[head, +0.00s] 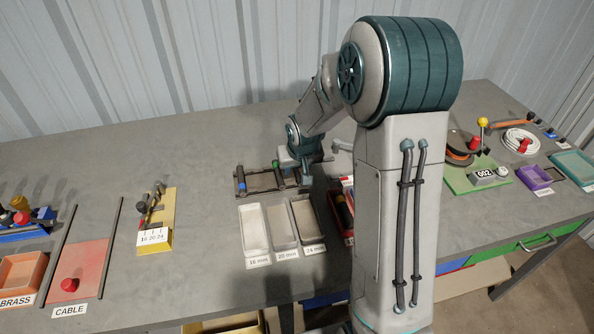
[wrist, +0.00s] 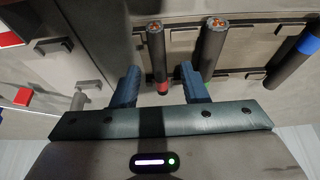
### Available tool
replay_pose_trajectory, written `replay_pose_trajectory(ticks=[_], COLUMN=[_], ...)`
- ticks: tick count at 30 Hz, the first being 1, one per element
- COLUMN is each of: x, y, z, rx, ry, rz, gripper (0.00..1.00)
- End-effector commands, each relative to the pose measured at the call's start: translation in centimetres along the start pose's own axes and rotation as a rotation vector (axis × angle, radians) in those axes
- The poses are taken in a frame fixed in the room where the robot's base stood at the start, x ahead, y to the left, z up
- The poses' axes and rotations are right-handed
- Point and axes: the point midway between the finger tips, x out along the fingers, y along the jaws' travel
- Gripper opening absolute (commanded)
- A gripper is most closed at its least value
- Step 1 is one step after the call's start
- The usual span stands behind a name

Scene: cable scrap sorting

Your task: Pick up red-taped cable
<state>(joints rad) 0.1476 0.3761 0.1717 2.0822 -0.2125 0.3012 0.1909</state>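The red-taped cable (wrist: 155,45) is a short dark cable with a copper-cored end and a red band. In the wrist view it lies between the fingers of my gripper (wrist: 159,86), which is open. The red band shows in the gap between the fingertips; no contact is visible. A second dark cable (wrist: 211,48) lies just right of it, partly behind the right finger, with a speck of green showing. A blue-taped cable (wrist: 297,58) lies further right. In the head view my gripper (head: 308,160) is over the right end of the cable rack (head: 260,181); the red band is hidden there.
In the head view, labelled trays (head: 255,230) stand in front of the rack. A red bin (head: 348,238) is partly hidden behind my arm. A pink CABLE mat (head: 80,262) and a yellow gauge (head: 158,220) lie left. The table between gauge and rack is clear.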

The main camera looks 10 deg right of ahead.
Motion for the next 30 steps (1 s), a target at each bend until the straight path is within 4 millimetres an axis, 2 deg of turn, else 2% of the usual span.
replay_pose_trajectory(ticks=[8,9,12,13,24,30], x=[0.4,0.4,0.4,0.4,0.2,-1.4], y=[0.0,0.0,0.0,0.0,0.0,0.0], z=[0.0,0.0,0.0,0.0,-0.1,-0.8], rx=[0.000,0.000,0.000,0.000,0.000,0.000], ry=[0.000,0.000,0.000,0.000,0.001,0.005], rz=[0.000,0.000,0.000,0.000,0.000,0.000], gripper=[0.40,0.34,0.07,0.00,0.00,0.00])
